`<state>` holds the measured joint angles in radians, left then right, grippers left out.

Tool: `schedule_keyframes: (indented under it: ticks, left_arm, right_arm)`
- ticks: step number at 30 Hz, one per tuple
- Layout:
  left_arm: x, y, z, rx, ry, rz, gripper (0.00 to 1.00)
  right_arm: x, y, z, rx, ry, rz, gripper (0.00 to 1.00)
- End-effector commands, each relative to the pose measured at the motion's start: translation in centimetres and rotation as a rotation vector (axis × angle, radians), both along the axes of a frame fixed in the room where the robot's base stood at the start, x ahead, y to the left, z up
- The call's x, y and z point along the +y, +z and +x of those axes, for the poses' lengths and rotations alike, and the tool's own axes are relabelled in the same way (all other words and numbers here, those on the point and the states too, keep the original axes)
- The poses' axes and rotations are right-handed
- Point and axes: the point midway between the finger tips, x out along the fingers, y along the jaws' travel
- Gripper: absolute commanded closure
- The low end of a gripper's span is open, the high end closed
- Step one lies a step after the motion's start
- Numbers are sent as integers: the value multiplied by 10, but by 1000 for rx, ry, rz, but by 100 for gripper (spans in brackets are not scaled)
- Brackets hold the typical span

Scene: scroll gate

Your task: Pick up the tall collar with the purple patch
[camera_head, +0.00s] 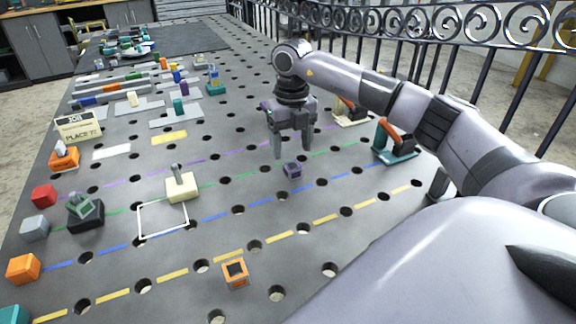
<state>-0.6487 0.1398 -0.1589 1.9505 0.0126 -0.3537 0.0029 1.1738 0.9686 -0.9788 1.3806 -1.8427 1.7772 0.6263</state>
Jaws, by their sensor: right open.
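An orange collar with a dark opening (235,273) stands nearer the front. My left gripper is not in view.
A cream block with a grey peg (181,185) stands left of the collar, by a white square outline (163,235). Toggle clamps with orange handles (394,142) stand to the right. Coloured blocks line the left edge. The table around the purple collar is mostly clear.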

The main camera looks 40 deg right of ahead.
Motion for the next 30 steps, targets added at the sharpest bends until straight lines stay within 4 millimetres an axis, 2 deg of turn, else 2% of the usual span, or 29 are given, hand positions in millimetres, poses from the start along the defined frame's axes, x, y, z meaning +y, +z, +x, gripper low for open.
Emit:
schedule_keyframes:
  ticks: [9, 13, 19, 20, 25, 26, 30]
  left_arm:
    - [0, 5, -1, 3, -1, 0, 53]
    - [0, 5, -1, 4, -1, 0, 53]
    - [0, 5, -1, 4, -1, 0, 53]
    - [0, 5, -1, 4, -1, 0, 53]
    - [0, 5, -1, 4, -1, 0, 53]
    - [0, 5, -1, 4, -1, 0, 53]
    - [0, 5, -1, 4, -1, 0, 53]
  right_arm:
    - [3, -43, -8, 2, 1, 0, 32]
    - [4, -52, -8, 0, 2, 1, 32]
    - [4, -52, -8, -1, 2, 1, 32]
    - [4, -52, -8, -1, 2, 1, 38]
    - [4, -52, -8, -1, 2, 1, 94]
    - [4, -52, -8, -1, 2, 1, 99]
    - [4, -52, -8, -1, 2, 1, 99]
